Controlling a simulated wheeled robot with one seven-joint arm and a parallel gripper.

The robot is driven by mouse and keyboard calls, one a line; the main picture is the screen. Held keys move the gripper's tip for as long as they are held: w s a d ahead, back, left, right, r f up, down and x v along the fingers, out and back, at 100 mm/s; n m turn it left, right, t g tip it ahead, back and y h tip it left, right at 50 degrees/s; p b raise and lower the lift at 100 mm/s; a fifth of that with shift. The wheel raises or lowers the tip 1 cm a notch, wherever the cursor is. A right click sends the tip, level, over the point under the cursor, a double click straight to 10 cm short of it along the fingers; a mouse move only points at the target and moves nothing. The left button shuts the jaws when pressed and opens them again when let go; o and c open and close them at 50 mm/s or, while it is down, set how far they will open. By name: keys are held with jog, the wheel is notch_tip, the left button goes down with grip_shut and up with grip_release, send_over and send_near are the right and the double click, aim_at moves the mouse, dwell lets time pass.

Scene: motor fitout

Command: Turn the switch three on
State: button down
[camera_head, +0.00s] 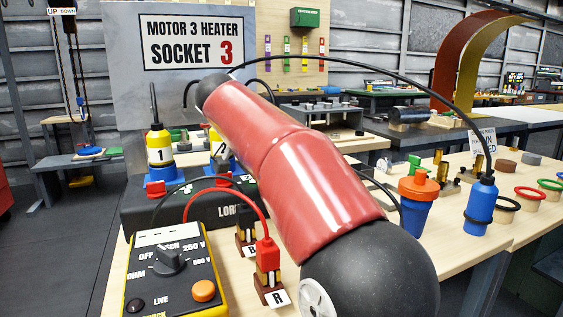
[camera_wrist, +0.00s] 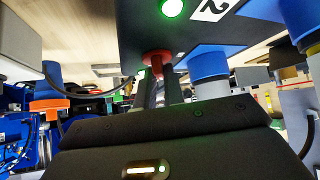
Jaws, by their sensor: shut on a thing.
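A dark switch box (camera_head: 135,213) stands on the bench, with "LOR..." readable on its front; my red arm covers its right part. A red knob (camera_wrist: 157,56) is at the panel's edge. My gripper (camera_wrist: 158,88) is shut on this knob. The head view hides my gripper and the knob behind my arm.
A yellow plug marked 1 (camera_head: 160,146) stands in a blue socket on the box. A yellow meter (camera_head: 178,260) with red and black leads is in front. A "SOCKET 3" board (camera_head: 185,48) rises behind.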

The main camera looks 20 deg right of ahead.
jog(key=m+g, duration=0.2)
jog(key=m, duration=0.1)
jog(key=m+g+h, duration=0.1)
jog(key=shift+w+a+m+g, duration=0.1)
jog(key=shift+w+m+g, duration=0.2)
jog(key=shift+m, duration=0.1)
dwell(0.5)
jog(key=c, duration=1.5)
grip_release()
jog(key=shift+s, duration=0.1)
